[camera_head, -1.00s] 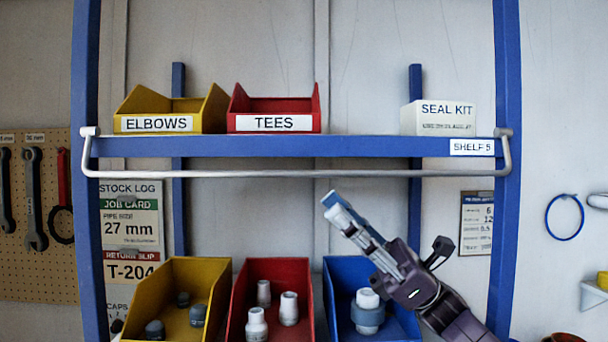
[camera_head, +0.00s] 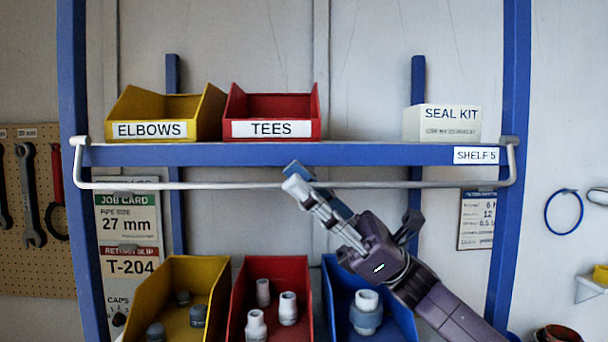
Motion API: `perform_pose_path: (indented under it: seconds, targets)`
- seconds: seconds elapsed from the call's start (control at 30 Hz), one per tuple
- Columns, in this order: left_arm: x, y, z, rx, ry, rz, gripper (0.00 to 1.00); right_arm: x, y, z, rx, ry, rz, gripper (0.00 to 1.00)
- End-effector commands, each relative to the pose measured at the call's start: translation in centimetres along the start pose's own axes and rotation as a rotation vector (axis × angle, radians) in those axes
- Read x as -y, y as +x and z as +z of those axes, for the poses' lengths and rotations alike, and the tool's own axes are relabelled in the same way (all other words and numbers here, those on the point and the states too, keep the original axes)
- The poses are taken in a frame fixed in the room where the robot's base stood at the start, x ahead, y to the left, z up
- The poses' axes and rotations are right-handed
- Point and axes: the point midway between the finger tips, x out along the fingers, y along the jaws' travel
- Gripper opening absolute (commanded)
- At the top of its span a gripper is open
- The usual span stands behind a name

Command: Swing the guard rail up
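The guard rail (camera_head: 220,186) is a light grey bar that hangs level just below the front edge of the blue shelf (camera_head: 370,155). Its bent ends rise to a pivot at each end of the shelf. My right gripper (camera_head: 294,175) comes up from the lower right, and its fingertips overlap the rail a little left of the middle. One pale finger and a blue finger part show close together. I cannot tell whether they touch the rail or how far apart they are. My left gripper is not in view.
On the shelf stand a yellow ELBOWS bin (camera_head: 170,112), a red TEES bin (camera_head: 272,104) and a white SEAL KIT box (camera_head: 442,122). Below are yellow (camera_head: 180,270), red (camera_head: 268,266) and blue (camera_head: 345,275) bins with fittings. Blue posts (camera_head: 506,230) flank the shelf.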

Motion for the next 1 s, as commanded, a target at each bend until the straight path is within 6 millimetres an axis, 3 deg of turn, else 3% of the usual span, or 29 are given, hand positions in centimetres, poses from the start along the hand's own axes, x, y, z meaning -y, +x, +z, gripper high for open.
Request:
perform_pose_path:
  seconds: [0.23,0.47,1.0]
  targets:
    - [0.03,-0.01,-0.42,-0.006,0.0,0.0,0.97,-0.01,0.08,-0.05,0.0,0.0,0.0,0.24]
    - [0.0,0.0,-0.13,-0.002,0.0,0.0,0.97,-0.01,0.07,-0.04,0.0,0.0,0.0,0.0]
    - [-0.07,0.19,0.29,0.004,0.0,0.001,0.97,-0.07,0.05,0.0,0.0,0.007,-0.008,0.0]
